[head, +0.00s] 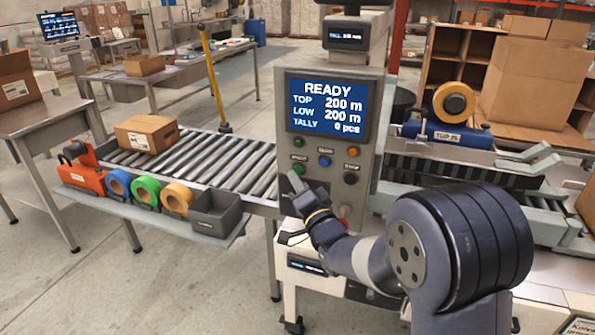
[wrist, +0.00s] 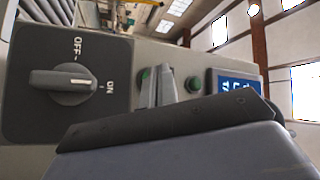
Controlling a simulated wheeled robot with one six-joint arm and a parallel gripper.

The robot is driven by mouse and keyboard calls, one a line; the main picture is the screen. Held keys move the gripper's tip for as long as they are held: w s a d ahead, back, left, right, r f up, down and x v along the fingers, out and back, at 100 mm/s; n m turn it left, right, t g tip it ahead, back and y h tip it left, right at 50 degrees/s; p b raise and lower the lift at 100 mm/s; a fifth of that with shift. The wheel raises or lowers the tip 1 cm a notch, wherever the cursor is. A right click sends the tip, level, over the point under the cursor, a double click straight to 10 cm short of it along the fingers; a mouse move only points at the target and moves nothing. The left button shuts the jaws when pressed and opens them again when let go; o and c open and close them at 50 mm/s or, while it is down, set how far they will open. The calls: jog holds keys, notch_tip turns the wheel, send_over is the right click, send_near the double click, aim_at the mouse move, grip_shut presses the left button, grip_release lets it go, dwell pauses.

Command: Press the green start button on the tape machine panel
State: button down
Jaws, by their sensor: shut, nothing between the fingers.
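The tape machine panel (head: 377,110) is a grey upright box with a blue screen reading READY, TOP 200 m, LOW 200 m, TALLY 0 pcs. The green start button (head: 299,169) is at the panel's lower left, under a small label. My gripper (head: 294,179) is shut and empty, its tips just below that button in the head view.
Another green button (head: 298,142), an orange and a blue button and a dark one share the panel. A rotary OFF/ON switch (wrist: 62,82) sits beside the fingers in the wrist view. A roller conveyor (head: 235,160) carries a carton (head: 147,133); a shelf (head: 150,207) holds tape rolls.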

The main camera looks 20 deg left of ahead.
jog(key=shift+w+b, duration=0.35)
jog(key=shift+w, duration=0.05)
jog(key=shift+w+d, duration=0.1)
jog(key=shift+w, duration=0.35)
dwell(0.7)
jog(key=shift+s+b, duration=0.2)
jog(key=shift+b, duration=0.15)
jog(key=shift+s+b, duration=0.4)
jog(key=shift+s, duration=0.25)
jog(key=s, duration=0.1)
jog(key=s+b, duration=0.1)
jog(key=s, duration=0.1)
jog(key=s+b, duration=0.1)
jog(key=s, duration=0.1)
jog(key=shift+a, duration=0.25)
dwell(0.5)
